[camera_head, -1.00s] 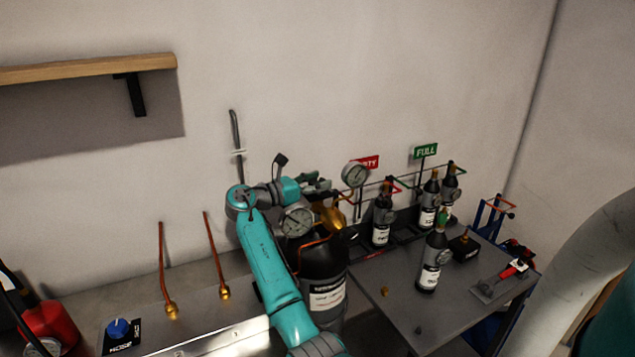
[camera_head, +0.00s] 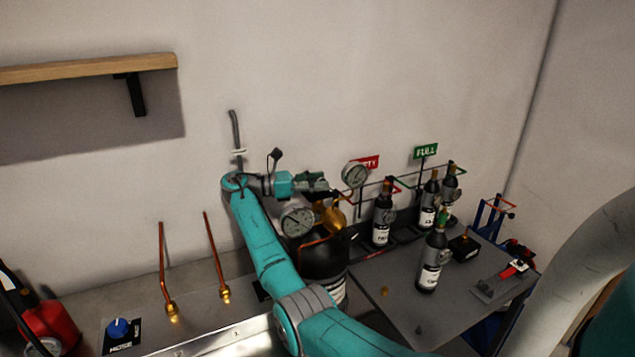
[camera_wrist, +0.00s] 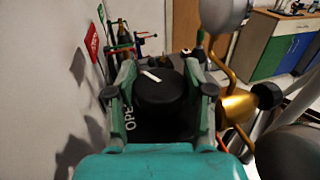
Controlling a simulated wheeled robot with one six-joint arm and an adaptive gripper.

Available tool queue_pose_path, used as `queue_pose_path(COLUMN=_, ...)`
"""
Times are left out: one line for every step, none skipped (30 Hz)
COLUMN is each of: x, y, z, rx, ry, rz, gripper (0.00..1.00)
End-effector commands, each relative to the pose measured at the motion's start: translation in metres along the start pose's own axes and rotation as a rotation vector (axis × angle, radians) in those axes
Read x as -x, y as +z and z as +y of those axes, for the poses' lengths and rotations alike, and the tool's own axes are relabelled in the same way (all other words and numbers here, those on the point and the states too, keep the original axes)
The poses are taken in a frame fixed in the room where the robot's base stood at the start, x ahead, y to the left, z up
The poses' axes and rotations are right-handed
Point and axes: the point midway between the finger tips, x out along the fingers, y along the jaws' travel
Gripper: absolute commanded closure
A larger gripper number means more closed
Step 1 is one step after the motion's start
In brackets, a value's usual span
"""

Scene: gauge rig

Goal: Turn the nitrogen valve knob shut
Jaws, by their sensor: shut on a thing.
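The nitrogen valve knob (camera_wrist: 162,92) is black with a white mark on its top, seen close up in the wrist view. My gripper (camera_wrist: 161,72) is shut on it, one finger on each side. Part of a white "OPEN" label (camera_wrist: 130,118) shows beside the left finger. In the head view my gripper (camera_head: 318,184) is above the large black cylinder (camera_head: 322,262), beside the brass regulator (camera_head: 333,214). The knob is hard to make out there behind the gripper.
Two round gauges, one in front (camera_head: 296,221) and one behind (camera_head: 355,175), stand close to my gripper. Small black bottles (camera_head: 383,215) stand on the grey table (camera_head: 385,325) to the right. The wall (camera_wrist: 40,90) is close on the left in the wrist view.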

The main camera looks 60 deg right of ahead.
Motion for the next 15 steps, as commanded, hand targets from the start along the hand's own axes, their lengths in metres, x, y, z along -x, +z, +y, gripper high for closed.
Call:
queue_pose_path(x=-0.0002, y=-0.0004, z=0.0004, rx=0.002, ry=-0.007, rz=-0.001, gripper=0.82)
queue_pose_path(x=-0.0002, y=-0.0003, z=0.0003, rx=0.001, ry=-0.01, rz=-0.001, gripper=0.82)
queue_pose_path(x=-0.0001, y=-0.0003, z=0.0001, rx=0.001, ry=-0.013, rz=-0.001, gripper=0.82)
queue_pose_path(x=-0.0001, y=-0.0003, z=0.0, rx=0.0, ry=-0.014, rz=-0.002, gripper=0.82)
queue_pose_path(x=-0.0001, y=-0.0004, z=0.0, rx=0.0, ry=-0.014, rz=-0.002, gripper=0.82)
queue_pose_path(x=-0.0001, y=-0.0004, z=-0.0001, rx=0.0, ry=-0.014, rz=-0.002, gripper=0.82)
queue_pose_path(x=0.0, y=-0.0004, z=-0.0001, rx=0.0, ry=-0.014, rz=-0.002, gripper=0.82)
queue_pose_path(x=0.0, y=-0.0004, z=-0.0001, rx=0.0, ry=-0.013, rz=-0.002, gripper=0.82)
queue_pose_path(x=0.0, y=-0.0004, z=-0.0001, rx=0.0, ry=-0.013, rz=-0.002, gripper=0.82)
queue_pose_path(x=0.0, y=-0.0003, z=-0.0001, rx=0.0, ry=-0.013, rz=-0.002, gripper=0.82)
queue_pose_path(x=0.0, y=-0.0003, z=-0.0001, rx=0.0, ry=-0.013, rz=-0.002, gripper=0.82)
queue_pose_path(x=0.0, y=-0.0004, z=-0.0001, rx=0.0, ry=-0.013, rz=-0.002, gripper=0.4)
queue_pose_path(x=0.0, y=-0.0003, z=-0.0001, rx=0.0, ry=-0.013, rz=-0.002, gripper=0.33)
queue_pose_path(x=0.0, y=-0.0003, z=-0.0001, rx=0.0, ry=-0.013, rz=-0.002, gripper=0.25)
queue_pose_path(x=0.0001, y=-0.0003, z=-0.0002, rx=0.0, ry=-0.013, rz=-0.002, gripper=0.21)
